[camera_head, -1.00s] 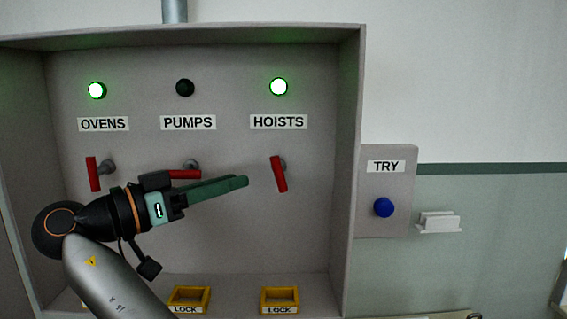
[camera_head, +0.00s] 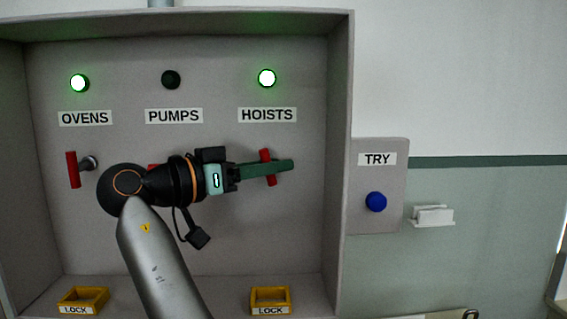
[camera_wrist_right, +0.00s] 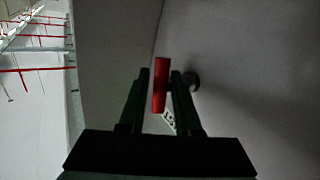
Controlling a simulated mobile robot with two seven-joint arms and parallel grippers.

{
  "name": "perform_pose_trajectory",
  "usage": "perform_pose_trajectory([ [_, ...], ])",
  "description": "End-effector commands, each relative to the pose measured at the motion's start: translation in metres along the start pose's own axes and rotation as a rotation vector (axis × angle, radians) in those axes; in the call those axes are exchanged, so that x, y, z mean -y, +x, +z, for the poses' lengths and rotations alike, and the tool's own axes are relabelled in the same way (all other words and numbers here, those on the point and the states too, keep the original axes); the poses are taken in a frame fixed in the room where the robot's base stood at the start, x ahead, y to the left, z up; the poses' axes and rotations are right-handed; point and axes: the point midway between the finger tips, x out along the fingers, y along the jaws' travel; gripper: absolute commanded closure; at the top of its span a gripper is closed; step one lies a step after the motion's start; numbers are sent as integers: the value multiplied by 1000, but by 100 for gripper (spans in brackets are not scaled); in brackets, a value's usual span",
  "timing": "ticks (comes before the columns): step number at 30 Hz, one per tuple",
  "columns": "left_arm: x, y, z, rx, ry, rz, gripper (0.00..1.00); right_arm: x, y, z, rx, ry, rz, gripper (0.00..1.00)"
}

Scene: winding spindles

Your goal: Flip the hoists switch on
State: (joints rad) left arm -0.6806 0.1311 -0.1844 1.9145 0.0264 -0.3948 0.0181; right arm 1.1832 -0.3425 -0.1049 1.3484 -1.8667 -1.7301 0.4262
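The red hoists switch handle (camera_head: 265,155) is under the HOISTS label (camera_head: 267,115), nearly upright with its top tilted slightly left. The hoists lamp (camera_head: 267,78) glows green. My right gripper (camera_head: 285,166) reaches across the handle, and its green fingers hide the handle's middle. In the right wrist view the red handle (camera_wrist_right: 160,85) stands between the two fingers (camera_wrist_right: 159,95), with narrow gaps showing on both sides. The gripper looks open around it. My left gripper is not in view.
The ovens handle (camera_head: 72,170) is upright under a lit green lamp (camera_head: 79,83). The pumps lamp (camera_head: 171,79) is dark, and its handle is mostly behind my arm. Yellow lock trays (camera_head: 270,296) sit on the cabinet's bottom ledge. A blue TRY button (camera_head: 376,202) is to the right.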

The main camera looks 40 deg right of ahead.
Motion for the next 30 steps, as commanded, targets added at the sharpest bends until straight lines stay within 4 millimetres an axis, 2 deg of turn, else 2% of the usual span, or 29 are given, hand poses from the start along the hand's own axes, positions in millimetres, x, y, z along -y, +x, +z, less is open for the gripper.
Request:
perform_pose_trajectory([
  [1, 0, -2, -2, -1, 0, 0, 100, 0, 8, -1, 0, -1, 2, 68],
  [6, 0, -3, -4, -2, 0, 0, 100, 0, 23, 0, -1, 0, 0, 68],
  [16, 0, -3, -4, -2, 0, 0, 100, 0, 27, 0, 0, 0, -1, 68],
  [17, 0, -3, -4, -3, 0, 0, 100, 0, 27, 0, 0, 0, -1, 69],
  [25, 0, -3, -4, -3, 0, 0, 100, 0, 26, 0, -1, 0, -1, 99],
  [30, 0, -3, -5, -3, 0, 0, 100, 0, 26, 0, -1, 0, -1, 100],
])
